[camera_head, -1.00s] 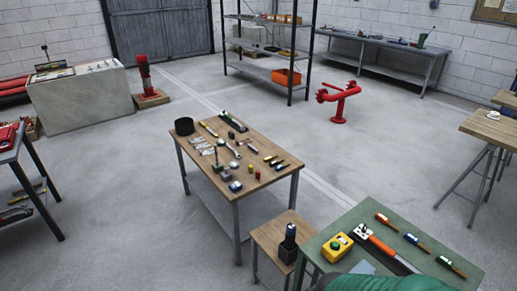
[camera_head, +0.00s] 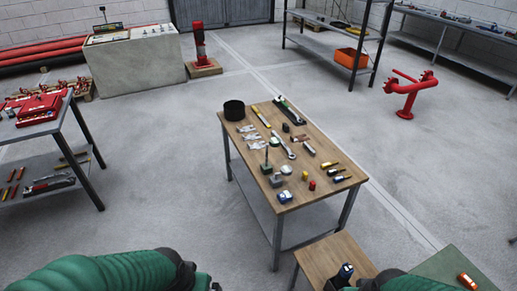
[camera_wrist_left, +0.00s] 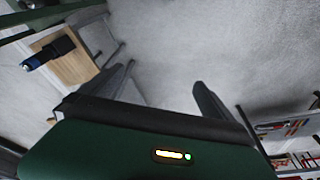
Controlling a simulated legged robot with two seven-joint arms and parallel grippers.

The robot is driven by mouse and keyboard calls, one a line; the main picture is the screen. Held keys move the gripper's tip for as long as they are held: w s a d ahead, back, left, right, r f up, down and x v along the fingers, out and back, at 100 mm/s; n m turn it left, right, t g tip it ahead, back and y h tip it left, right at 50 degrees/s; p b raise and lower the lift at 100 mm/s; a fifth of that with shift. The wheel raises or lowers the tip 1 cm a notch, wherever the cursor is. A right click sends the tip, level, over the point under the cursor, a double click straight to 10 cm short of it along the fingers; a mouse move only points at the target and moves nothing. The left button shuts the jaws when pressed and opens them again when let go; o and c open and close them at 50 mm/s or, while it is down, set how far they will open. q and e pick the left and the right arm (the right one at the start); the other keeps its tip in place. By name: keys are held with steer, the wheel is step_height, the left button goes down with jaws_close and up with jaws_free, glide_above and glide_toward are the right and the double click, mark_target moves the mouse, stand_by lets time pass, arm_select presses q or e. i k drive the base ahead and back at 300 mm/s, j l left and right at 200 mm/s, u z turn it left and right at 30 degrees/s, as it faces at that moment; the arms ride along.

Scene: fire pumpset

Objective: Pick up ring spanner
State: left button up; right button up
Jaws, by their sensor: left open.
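A silver ring spanner (camera_head: 284,145) lies flat among other tools in the middle of the wooden-topped table (camera_head: 318,194) in the head view. My left arm comes in green at the lower left of the head view, with its gripper mostly cut off by the bottom edge. In the left wrist view, my left gripper (camera_wrist_left: 163,84) has its two dark fingers spread apart with only floor between them. It is empty and well away from the spanner. My right gripper is outside the views; only a green part of my right arm shows at the bottom right.
A black round container (camera_head: 234,110) and several small tools share the table. A small wooden stand (camera_head: 330,258) holds a dark device in front. A green bench (camera_head: 445,268) is at lower right, and a tool rack (camera_head: 45,140) at left. Floor between is clear.

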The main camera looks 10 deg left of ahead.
mark_target(274, 132)
steer(key=u, duration=4.85)
steer(key=z, duration=5.05)
steer(key=i+j+z, duration=0.1)
steer(key=z, duration=0.3)
steer(key=i+j+z, duration=0.1)
steer(key=z, duration=0.3)
steer(key=j+z, duration=0.4)
steer(key=i+j+z, duration=0.1)
steer(key=z, duration=0.3)
steer(key=j+z, duration=0.5)
steer(key=j, duration=0.35)
steer(key=k+j+z, duration=0.1)
steer(key=j, duration=0.35)
steer(key=j+z, duration=0.1)
steer(key=j, duration=0.35)
steer(key=k+j+z, duration=0.15)
steer(key=j, duration=0.3)
steer(key=j+z, duration=0.1)
steer(key=j, duration=0.35)
steer(key=k+j+z, duration=0.1)
steer(key=j, duration=0.3)
steer(key=k+j+z, duration=0.1)
steer(key=j, duration=0.3)
steer(key=k+j+z, duration=0.1)
steer(key=k+j, duration=0.15)
steer(key=j, duration=0.15)
